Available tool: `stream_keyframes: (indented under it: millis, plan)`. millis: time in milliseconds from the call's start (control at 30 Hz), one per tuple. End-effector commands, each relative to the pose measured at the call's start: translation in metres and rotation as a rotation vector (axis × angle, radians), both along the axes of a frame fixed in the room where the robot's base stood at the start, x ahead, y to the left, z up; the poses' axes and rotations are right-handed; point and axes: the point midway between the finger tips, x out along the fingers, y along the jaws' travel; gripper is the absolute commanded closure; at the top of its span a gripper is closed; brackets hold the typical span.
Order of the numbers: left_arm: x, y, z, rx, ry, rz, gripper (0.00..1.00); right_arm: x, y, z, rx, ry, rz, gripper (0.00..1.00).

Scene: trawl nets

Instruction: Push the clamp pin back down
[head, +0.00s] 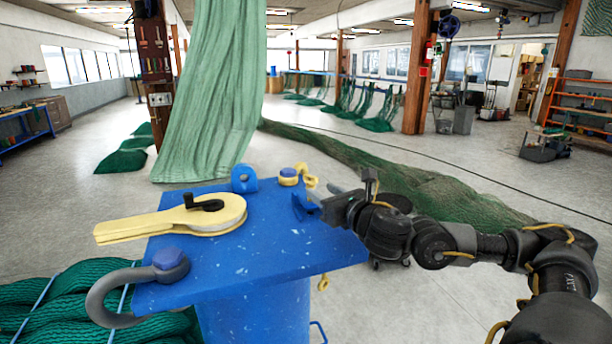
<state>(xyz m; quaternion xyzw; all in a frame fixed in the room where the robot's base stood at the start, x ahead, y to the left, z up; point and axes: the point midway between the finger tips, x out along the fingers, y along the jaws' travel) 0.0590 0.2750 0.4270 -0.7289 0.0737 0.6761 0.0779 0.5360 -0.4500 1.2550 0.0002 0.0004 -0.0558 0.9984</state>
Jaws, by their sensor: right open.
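My right gripper (336,202) is open at the right edge of the blue stand top (265,245). Its fingers are close to a small blue fitting (303,206) at that edge; I cannot tell whether they touch. A yellow piece with a blue cap (288,175) stands at the back edge, with a yellow chain (310,183) beside it. I cannot tell which of these parts is the clamp pin. A yellow long-armed device with a black handle (165,222) lies on the left of the top. My left gripper is out of view.
A grey shackle with a blue bolt (105,290) sits at the front left corner. A blue lug (244,179) stands at the back edge. Green netting (60,300) is heaped at left; more netting (400,175) lies behind my right arm. A green net (215,90) hangs behind.

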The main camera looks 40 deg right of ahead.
Motion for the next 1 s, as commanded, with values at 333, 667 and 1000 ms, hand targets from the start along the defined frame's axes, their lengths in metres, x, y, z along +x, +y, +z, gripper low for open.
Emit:
stream_keyframes:
  millis: [333, 667, 1000]
  plan:
    - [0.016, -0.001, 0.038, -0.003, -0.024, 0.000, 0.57, 0.059, -0.006, 0.005, 0.004, -0.001, 0.000, 0.56]
    - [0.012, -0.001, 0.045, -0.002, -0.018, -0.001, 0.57, 0.082, -0.009, 0.000, 0.000, 0.000, -0.001, 0.56]
    - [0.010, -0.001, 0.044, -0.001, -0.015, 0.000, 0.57, 0.082, -0.009, 0.000, -0.001, 0.000, 0.000, 0.69]
